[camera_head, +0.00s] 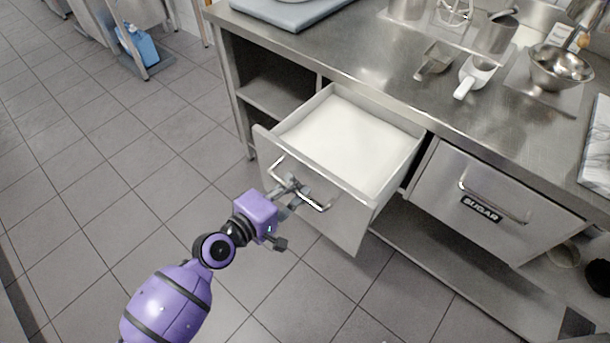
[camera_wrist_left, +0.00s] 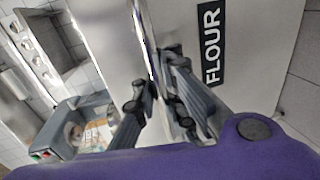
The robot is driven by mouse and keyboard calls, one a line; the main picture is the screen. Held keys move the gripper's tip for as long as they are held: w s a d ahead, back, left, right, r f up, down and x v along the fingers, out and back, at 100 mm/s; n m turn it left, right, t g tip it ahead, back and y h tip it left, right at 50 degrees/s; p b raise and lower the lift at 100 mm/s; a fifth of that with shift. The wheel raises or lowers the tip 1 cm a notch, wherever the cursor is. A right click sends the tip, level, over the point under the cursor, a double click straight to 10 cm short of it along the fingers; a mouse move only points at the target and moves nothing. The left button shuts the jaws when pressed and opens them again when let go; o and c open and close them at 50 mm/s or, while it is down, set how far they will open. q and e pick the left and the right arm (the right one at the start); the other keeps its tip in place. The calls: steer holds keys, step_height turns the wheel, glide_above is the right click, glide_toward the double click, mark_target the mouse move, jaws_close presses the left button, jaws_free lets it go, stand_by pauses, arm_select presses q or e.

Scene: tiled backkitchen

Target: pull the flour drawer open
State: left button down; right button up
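The flour drawer (camera_head: 343,228) stands well out from the steel counter, with white flour (camera_head: 345,142) filling much of it. Its bar handle (camera_head: 277,167) runs across the front panel. My left gripper (camera_head: 295,190) is at the middle of this handle. In the left wrist view, the fingers (camera_wrist_left: 165,75) are close together on either side of the handle bar (camera_wrist_left: 148,35), seemingly closed on it. The FLOUR label (camera_wrist_left: 212,45) shows on the panel beside them. In the head view the arm and gripper hide that label. My right gripper is not in view.
A closed SUGAR drawer (camera_head: 497,207) is to the right. The countertop (camera_head: 375,65) carries scoops (camera_head: 474,76), a metal bowl (camera_head: 560,68) and a pale board (camera_head: 290,8). An open lower shelf (camera_head: 450,275) runs below. The tiled floor (camera_head: 130,170) at left is clear.

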arm_select(q)
steer(key=v, duration=0.3)
steer(key=shift+a, duration=0.1)
steer(key=c, duration=2.4)
jaws_free()
steer(key=o, duration=0.6)
steer(key=shift+s+a, duration=0.15)
steer(key=shift+s, duration=0.05)
steer(key=shift+c, duration=0.2)
steer(key=shift+f, duration=0.1)
